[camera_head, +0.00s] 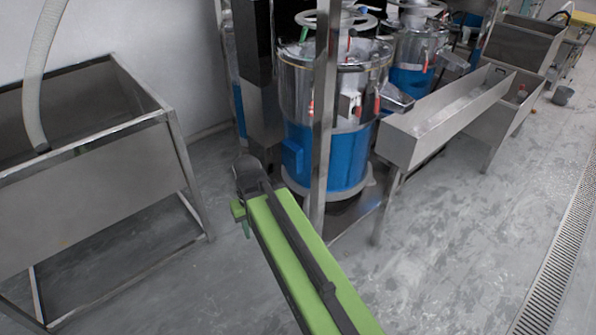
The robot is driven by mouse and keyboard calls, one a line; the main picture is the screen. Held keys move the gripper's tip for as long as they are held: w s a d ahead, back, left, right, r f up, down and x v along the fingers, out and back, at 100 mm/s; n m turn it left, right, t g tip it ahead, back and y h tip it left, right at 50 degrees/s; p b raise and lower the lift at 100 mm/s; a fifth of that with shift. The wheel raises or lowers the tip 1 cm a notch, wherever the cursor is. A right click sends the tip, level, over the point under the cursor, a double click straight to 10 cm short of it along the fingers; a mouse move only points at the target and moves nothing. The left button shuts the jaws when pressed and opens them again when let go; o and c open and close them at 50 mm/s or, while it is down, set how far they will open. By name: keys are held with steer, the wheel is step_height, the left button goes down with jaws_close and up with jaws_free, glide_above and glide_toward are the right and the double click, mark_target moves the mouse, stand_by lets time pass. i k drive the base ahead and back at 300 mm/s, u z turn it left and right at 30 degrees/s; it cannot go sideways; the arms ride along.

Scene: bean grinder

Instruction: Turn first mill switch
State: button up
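The nearest mill (378,75) is a steel drum on a blue base, behind a steel post. A small pale box with red parts (348,104) is on its front; I cannot tell whether it is the switch. A blue box (292,158) sits low on the mill's left side. My green and black arm (300,250) reaches up from the bottom edge and ends in a dark joint just left of the mill's foot, apart from the box. I cannot make out my gripper's fingers.
A second mill (408,78) stands behind to the right. Steel troughs (440,120) run along the right of the mills. A steel bin on legs (90,195) stands at the left. The post (322,120) blocks part of the nearest mill. Floor is clear at the lower right.

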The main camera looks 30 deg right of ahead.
mark_target(356, 110)
steer(key=k, duration=1.15)
steer(key=z, duration=0.4)
steer(key=i, duration=1.15)
